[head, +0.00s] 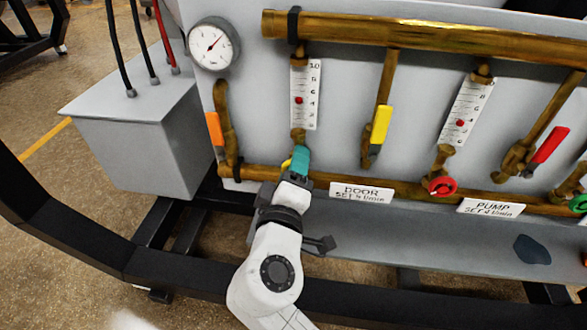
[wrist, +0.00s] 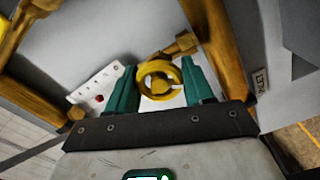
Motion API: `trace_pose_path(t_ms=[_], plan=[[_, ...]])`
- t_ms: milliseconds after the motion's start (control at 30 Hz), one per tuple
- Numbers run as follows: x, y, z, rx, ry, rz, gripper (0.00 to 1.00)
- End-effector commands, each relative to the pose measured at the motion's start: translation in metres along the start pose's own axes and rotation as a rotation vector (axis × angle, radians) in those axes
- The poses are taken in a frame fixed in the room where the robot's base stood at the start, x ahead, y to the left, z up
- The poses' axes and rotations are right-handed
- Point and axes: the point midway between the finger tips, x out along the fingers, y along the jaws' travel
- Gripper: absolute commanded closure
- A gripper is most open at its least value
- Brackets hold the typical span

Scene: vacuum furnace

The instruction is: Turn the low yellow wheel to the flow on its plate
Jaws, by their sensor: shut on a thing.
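The low yellow wheel (wrist: 158,80) sits on a brass valve stem, between the two teal fingers of my gripper (wrist: 160,66) in the wrist view. My gripper is shut on its rim from both sides. In the head view my gripper (head: 300,161) covers most of the wheel, and only a yellow sliver (head: 286,163) shows at its left. Above is a white flow scale (head: 306,112) with a red float (head: 299,100) near the 4 mark. The DOOR plate (head: 361,193) is right of the gripper; its set number is too small to read surely.
A round gauge (head: 214,44) is at upper left. A yellow lever (head: 380,125), a red lever (head: 549,145) and an orange lever (head: 214,129) hang on brass pipes. A red wheel (head: 441,186) and the PUMP plate (head: 490,208) are to the right.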

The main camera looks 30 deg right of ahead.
Motion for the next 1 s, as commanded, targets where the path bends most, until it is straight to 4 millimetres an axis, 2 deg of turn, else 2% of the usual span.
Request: trace_pose_path(t_ms=[167,200,433,1000], plan=[[-0.0002,-0.0019,0.0004,-0.003,-0.001,-0.004,0.79],[-0.0002,-0.002,0.0004,-0.003,0.0,-0.004,0.47],[-0.0002,-0.0011,0.0002,-0.003,0.0,-0.002,0.25],[0.0003,0.0029,-0.0009,0.001,0.001,0.006,0.24]])
